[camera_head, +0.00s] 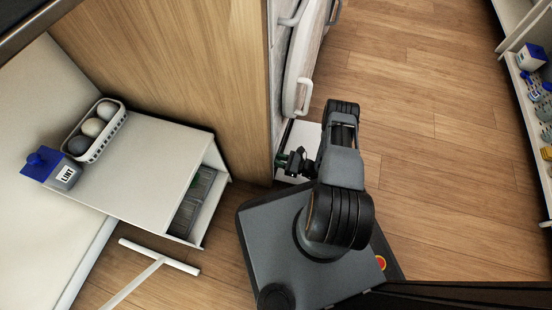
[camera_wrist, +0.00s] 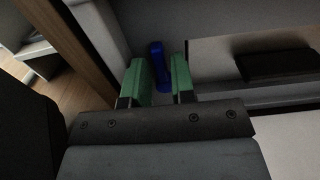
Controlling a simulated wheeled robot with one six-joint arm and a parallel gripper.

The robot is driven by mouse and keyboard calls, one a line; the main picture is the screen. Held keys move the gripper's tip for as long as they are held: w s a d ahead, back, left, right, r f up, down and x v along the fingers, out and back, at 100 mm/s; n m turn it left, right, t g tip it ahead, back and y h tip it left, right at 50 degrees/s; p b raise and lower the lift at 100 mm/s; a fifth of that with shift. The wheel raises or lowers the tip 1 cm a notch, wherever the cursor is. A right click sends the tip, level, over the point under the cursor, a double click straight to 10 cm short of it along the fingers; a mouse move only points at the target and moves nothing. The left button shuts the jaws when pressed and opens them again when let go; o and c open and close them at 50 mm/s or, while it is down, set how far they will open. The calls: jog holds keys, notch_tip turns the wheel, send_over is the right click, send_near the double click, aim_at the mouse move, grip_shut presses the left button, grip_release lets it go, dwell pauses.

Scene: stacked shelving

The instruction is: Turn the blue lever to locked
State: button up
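The blue lever (camera_wrist: 157,64) shows in the wrist view, upright in the picture, against a pale panel. It stands beyond and between the two green fingers of my gripper (camera_wrist: 161,80). The fingers are apart, with a gap between them. In the head view my gripper (camera_head: 283,160) reaches left, low beside the end of the wooden panel; the lever is hidden there.
A tall wooden panel (camera_head: 185,75) stands left of my arm. A white cabinet (camera_head: 140,165) has an open drawer, with a blue-capped container (camera_head: 62,172) and a basket of balls (camera_head: 95,132) on top. A white T-shaped bar (camera_head: 158,257) lies near. The floor at right is clear.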

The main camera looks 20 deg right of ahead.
jog(key=shift+a, duration=0.1)
grip_shut()
